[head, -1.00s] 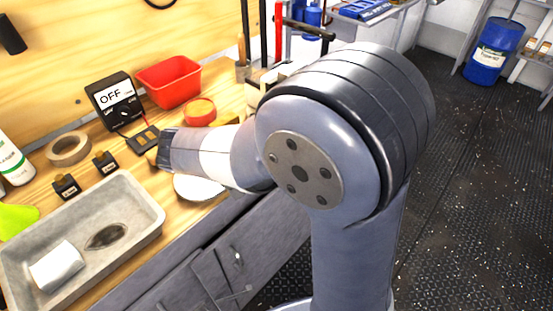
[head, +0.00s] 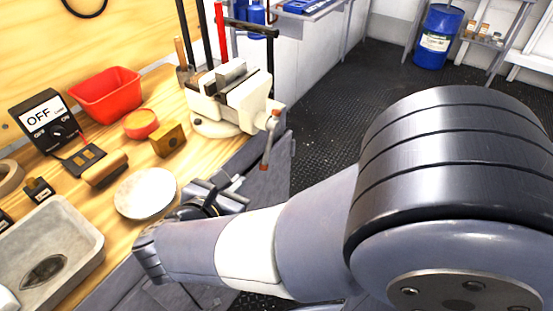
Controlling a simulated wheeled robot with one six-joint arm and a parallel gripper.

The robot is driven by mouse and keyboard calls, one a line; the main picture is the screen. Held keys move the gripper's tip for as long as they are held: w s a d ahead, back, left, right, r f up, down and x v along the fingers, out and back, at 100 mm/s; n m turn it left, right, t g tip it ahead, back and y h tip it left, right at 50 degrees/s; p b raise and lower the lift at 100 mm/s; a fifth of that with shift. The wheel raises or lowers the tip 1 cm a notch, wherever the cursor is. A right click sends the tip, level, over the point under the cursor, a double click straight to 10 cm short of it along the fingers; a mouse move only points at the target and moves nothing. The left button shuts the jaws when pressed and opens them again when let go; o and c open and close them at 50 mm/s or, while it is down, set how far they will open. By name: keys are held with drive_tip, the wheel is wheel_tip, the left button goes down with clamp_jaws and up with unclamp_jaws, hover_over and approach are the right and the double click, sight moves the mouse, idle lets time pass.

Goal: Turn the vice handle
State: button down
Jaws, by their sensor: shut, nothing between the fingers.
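The vice (head: 236,97) is cream-white with grey jaws and stands on the bench near its right front edge. Its handle (head: 268,143) is a short bar with orange ends, hanging roughly upright on the vice's front, past the bench edge. My gripper (head: 238,192) is shut and empty. It is low and left of the handle, apart from it, close to the bench's front edge and pointing toward the vice. The fingertips are small and partly unclear in this view.
A white plate (head: 146,192) lies close to my gripper. A blue barrel (head: 438,37) stands far back on open floor.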

sight(266, 162)
drive_tip(key=b+x, duration=0.2)
drive_tip(key=x, duration=1.2)
drive_tip(key=shift+a+r, duration=0.1)
drive_tip(key=f+t+b, duration=0.1)
drive_tip(key=b, duration=0.2)
drive_tip(key=shift+w+f, duration=0.15)
drive_tip(key=d+f+t+h+b, duration=0.1)
drive_tip(key=b, duration=0.2)
drive_tip(key=shift+w, duration=0.35)
drive_tip(key=shift+w+d+n+t+h+b, duration=0.15)
drive_tip(key=shift+w+n+t+h+b, duration=0.25)
drive_tip(key=shift+b, duration=0.5)
drive_tip(key=shift+w+d, duration=0.2)
drive_tip(key=shift+d, duration=0.1)
